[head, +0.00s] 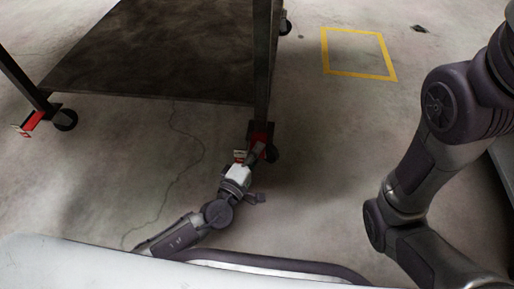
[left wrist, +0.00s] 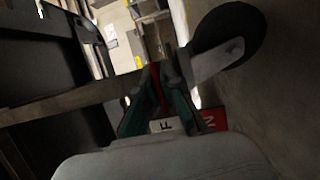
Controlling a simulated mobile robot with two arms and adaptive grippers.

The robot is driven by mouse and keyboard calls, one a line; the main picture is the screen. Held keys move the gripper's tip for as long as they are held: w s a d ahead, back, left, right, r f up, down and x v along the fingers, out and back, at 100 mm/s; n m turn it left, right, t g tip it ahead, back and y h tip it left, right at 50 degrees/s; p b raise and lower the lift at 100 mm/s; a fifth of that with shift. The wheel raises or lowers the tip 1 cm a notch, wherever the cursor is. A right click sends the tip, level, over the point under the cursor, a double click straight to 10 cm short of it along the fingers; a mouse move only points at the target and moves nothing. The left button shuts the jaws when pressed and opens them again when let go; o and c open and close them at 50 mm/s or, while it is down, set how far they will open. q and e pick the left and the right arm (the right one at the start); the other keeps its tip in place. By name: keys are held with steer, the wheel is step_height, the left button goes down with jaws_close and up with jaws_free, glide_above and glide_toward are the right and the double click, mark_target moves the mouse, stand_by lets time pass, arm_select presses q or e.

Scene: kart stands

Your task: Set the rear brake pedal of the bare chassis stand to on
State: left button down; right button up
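The stand (head: 258,60) has a dark lower shelf and dark legs on castors. Its near right castor (head: 270,153) has a red brake part at the foot of the leg, with a small pale label beside it. My left gripper (head: 257,152) reaches this castor from below left. In the left wrist view the castor wheel (left wrist: 228,38) is at upper right. A red tab (left wrist: 212,120) marked N and a white tab (left wrist: 162,126) marked F show by the fingers. The fingers look close together with a red strip between the tips; grip and contact are unclear. My right gripper is out of view.
Another castor (head: 66,120) with a red brake part (head: 32,122) stands at the left. A yellow taped square (head: 360,53) marks the floor at upper right. The floor right of the near castor is bare. My right arm crosses the right side.

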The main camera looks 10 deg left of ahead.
arm_select(q)
steer(key=shift+w+a+f+t+p, duration=0.25)
steer(key=shift+t+p, duration=0.15)
steer(key=shift+w+d+f+m+t+h+b, duration=0.1)
steer(key=shift+f+m+t+h+b, duration=0.75)
steer(key=shift+t+h+b, duration=0.2)
steer(key=shift+r, duration=0.1)
steer(key=c, duration=1.3)
jaws_free()
steer(key=shift+c, duration=0.2)
